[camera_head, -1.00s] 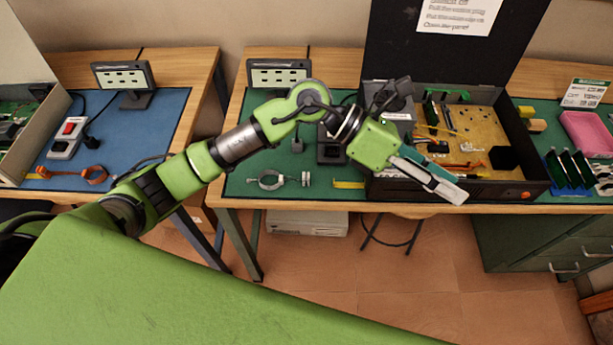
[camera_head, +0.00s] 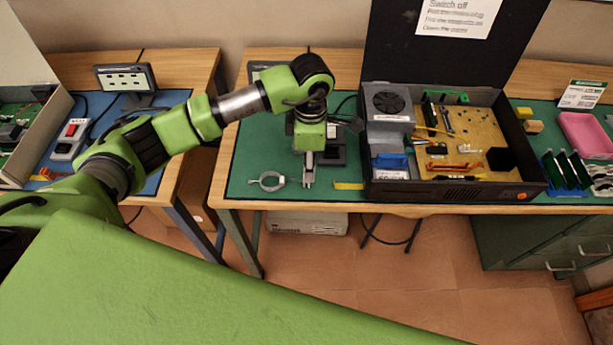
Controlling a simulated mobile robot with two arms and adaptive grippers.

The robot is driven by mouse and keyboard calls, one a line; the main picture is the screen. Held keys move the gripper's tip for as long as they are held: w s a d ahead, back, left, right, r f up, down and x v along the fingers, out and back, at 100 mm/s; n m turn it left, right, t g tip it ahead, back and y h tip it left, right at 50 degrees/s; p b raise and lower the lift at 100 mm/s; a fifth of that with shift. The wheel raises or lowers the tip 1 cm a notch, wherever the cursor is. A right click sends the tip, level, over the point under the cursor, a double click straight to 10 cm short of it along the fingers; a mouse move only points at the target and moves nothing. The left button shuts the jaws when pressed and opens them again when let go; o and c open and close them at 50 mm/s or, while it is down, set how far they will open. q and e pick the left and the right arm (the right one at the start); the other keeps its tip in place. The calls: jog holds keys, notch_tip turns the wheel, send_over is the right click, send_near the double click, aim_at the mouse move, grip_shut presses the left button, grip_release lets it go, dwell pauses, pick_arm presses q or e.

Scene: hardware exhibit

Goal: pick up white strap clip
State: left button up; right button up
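A pale grey-white ring-shaped clip (camera_head: 269,181) lies on the green mat near the front edge of the middle table. A small pale piece lay just right of the ring and is now mostly hidden at my fingertips. I cannot tell which of the two is the strap clip. My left gripper (camera_head: 309,182) points straight down just right of the ring, with its fingertips at or just above the mat at that small piece. The fingers look narrow from here, so I cannot tell whether they are open or shut on it. My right gripper is not in view.
An open black computer case (camera_head: 455,190) stands to the right, with a grey fan unit (camera_head: 388,103) inside. A yellow strip (camera_head: 348,186) lies between gripper and case. A dark device (camera_head: 332,152) stands behind the gripper. A pink tray (camera_head: 586,134) is at far right.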

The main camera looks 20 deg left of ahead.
pick_arm(q)
jog(key=shift+f, duration=0.35)
jog(key=f, duration=0.1)
jog(key=f+p, duration=0.1)
jog(key=f, duration=0.1)
jog(key=f+p, duration=0.1)
jog(key=shift+a+f, duration=0.25)
jog(key=shift+f, duration=0.45)
jog(key=c, duration=0.8)
